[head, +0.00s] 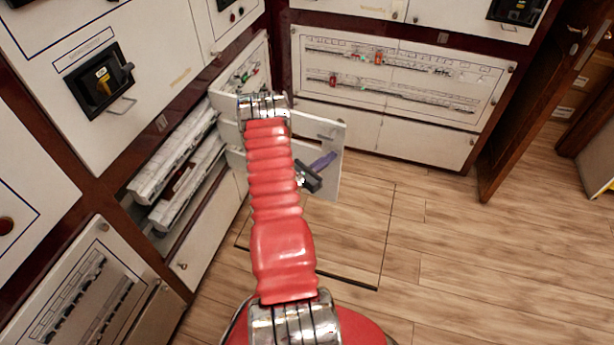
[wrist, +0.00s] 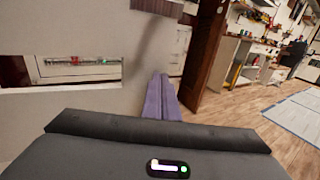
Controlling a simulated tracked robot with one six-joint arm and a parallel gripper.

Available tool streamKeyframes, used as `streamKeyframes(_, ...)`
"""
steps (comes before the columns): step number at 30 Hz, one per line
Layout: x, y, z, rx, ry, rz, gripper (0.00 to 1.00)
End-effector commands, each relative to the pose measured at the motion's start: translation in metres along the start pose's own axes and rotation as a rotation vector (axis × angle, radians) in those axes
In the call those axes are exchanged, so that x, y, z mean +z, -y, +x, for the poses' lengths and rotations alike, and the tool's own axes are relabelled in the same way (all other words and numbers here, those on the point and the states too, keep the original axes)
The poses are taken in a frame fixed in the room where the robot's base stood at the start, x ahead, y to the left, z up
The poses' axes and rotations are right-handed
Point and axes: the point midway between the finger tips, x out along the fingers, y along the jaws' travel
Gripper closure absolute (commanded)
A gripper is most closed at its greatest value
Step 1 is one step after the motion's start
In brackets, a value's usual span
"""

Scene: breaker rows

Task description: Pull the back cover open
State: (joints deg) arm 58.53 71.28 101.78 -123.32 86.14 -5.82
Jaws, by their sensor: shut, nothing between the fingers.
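The white cover (head: 328,136) stands swung out from the left cabinet, roughly square to its front, with a long slot through it. Behind where it hangs, rows of breakers (head: 178,160) are exposed in the cabinet. My gripper (head: 328,158) has purple fingers that are shut and empty, in front of the cover's outer part. My red arm hides part of the cover. In the wrist view the cover (wrist: 75,115) fills the left side, and the shut fingers (wrist: 164,80) point along its face near its right edge. I cannot tell whether they touch it.
A second cabinet (head: 390,75) with a closed breaker panel stands at the back. A brown wooden door (head: 520,110) stands open at its right. The wooden floor (head: 450,240) is clear at the right. A workbench (wrist: 255,60) shows far off in the wrist view.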

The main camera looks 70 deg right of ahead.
Motion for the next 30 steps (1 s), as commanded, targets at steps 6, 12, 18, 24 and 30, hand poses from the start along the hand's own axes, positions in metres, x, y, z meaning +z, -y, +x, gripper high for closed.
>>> streamKeyframes(6, -0.001, 0.01, -0.025, 0.002, -0.001, -0.002, 1.0)
streamKeyframes(12, -0.001, 0.024, -0.057, 0.002, -0.001, -0.004, 1.0)
streamKeyframes(18, -0.001, 0.037, -0.089, 0.003, -0.001, -0.003, 1.0)
streamKeyframes(24, -0.001, 0.049, -0.115, 0.002, 0.0, -0.002, 1.0)
streamKeyframes(30, -0.001, 0.053, -0.124, 0.0, 0.0, 0.0, 1.0)
